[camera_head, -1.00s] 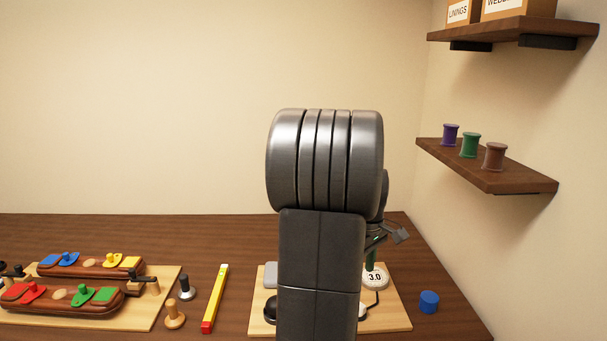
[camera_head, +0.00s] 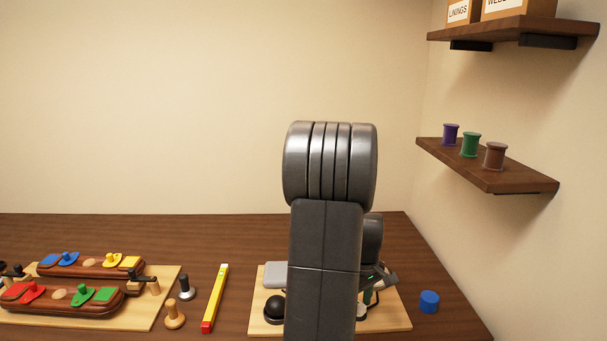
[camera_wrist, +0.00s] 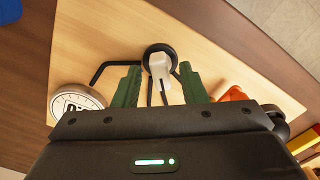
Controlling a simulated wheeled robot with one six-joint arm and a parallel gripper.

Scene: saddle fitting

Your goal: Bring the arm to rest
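My arm rises in front of the right-hand board in the head view, and my gripper (camera_head: 368,296) shows only in part low behind it. In the wrist view my gripper (camera_wrist: 160,86) has its two green fingers well apart. A white piece with a black ring (camera_wrist: 158,62) lies beyond and between the fingertips; I see no finger closed on it. The pale wooden board (camera_wrist: 215,65) is beneath. A round white dial (camera_wrist: 75,100) is left of the fingers, and an orange piece (camera_wrist: 232,95) is to their right.
A blue cylinder (camera_head: 429,301) stands right of the board. Another board (camera_head: 150,315) bears two brown saddle-like holders with coloured pieces. A shelf (camera_head: 490,179) with spools juts from the right wall.

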